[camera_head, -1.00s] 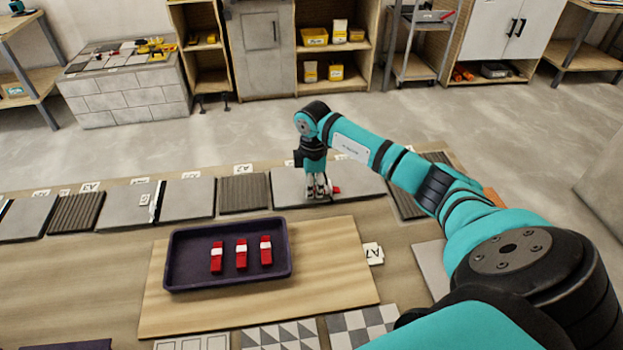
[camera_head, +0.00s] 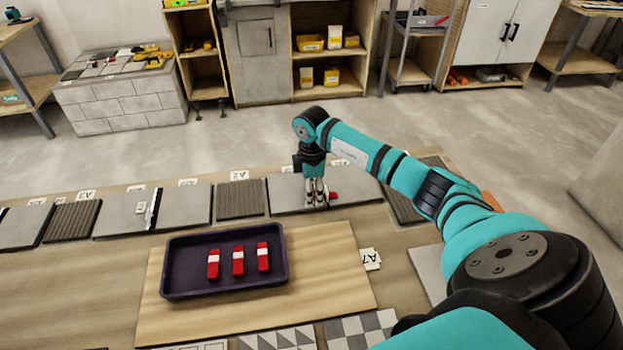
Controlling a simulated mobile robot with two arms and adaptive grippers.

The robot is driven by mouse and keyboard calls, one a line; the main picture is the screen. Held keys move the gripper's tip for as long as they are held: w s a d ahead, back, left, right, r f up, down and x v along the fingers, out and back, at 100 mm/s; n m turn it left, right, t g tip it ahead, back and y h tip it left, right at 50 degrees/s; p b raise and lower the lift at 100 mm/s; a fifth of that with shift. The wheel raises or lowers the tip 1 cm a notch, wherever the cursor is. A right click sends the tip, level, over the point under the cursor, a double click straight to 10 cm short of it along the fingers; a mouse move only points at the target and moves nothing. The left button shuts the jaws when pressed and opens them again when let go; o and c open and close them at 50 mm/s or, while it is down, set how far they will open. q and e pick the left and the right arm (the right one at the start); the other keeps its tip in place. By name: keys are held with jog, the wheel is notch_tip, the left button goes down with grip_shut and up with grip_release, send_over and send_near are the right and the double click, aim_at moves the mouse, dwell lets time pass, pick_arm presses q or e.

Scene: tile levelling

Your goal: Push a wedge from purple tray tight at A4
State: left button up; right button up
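The dark purple tray (camera_head: 176,268) lies on a wooden board at centre left. Three red wedges with white bands lie in it: a left one (camera_head: 213,264), a middle one (camera_head: 238,261) and a right one (camera_head: 263,257). My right gripper (camera_head: 316,202) points down at a large grey tile (camera_head: 285,195) behind the tray. A red piece (camera_head: 333,196), seemingly another wedge, shows just right of its fingertips. The fingers hide the rest, so I cannot tell whether they grip it. My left gripper is out of view. I cannot read an A4 label.
Grey and ribbed tiles run in a row, with labels such as A3 (camera_head: 86,195) and A2 (camera_head: 239,175) behind them. A white upright strip (camera_head: 152,210) stands between two left tiles. An A7 label (camera_head: 371,259) lies right of the board (camera_head: 340,265).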

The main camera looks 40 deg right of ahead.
notch_tip(320, 180, up, 12)
dwell(0.7)
